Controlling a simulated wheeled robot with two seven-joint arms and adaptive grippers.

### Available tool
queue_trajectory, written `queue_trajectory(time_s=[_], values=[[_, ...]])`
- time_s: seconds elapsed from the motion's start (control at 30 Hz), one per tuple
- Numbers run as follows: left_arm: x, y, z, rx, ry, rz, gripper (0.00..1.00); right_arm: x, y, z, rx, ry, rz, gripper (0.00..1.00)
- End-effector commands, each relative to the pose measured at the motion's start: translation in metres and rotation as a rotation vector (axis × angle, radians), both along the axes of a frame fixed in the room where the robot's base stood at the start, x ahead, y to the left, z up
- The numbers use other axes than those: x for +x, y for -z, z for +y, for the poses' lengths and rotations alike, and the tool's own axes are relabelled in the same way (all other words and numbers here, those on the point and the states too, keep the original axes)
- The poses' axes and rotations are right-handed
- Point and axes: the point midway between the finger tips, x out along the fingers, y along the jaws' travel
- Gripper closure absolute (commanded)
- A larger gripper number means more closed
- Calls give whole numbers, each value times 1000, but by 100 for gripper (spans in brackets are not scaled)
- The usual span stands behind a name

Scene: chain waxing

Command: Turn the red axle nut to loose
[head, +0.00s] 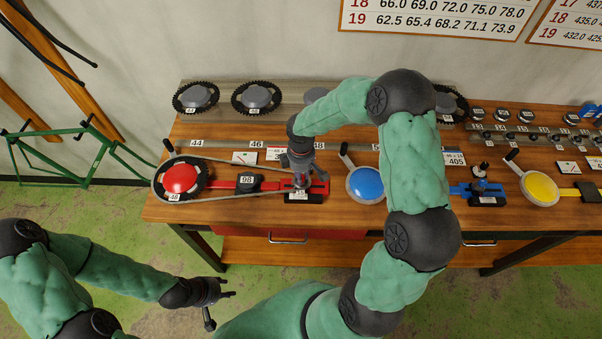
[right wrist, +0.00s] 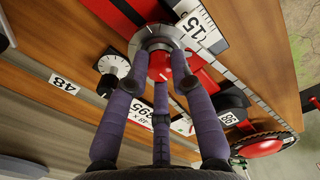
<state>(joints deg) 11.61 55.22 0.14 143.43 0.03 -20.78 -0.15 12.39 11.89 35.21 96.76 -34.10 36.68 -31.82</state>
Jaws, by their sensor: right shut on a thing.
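The red axle nut (right wrist: 159,66) shows in the right wrist view in front of a round grey part beside a white label reading 15. My right gripper (right wrist: 162,85) has its dark fingers around the nut and is shut on it. In the head view my right gripper (head: 300,178) points down at the right end of the red station, and its fingers mostly hide the nut there. My left gripper (head: 222,298) is open and empty, in front of the bench and below its top.
The red disc (head: 181,178) with its chain and crank is at the left of the bench (head: 220,222). The blue disc (head: 366,184) stands just right of my right gripper. Spare sprockets (head: 196,97) line the back.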

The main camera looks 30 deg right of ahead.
Motion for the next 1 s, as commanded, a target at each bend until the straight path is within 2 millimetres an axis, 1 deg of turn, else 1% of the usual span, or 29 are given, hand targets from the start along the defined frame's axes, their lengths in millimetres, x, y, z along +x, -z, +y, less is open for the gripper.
queue_trajectory(time_s=[0.2, 0.6, 0.63, 0.7, 1.0], values=[[0, -1, 0, 0, 0, 0, 60, 0, 0, 0, 0, -37, 1, 100], [0, -1, 0, 0, 0, 0, 60, 0, 0, 0, 0, -42, 1, 100], [0, -1, 0, 0, 0, 0, 60, 0, 0, 0, 0, -42, 1, 71], [0, -1, 0, 0, 0, 0, 60, 0, 0, 0, 0, -42, 1, 52], [0, -1, 0, 0, 0, 0, 60, 0, 0, 0, 0, -41, 0, 52]])
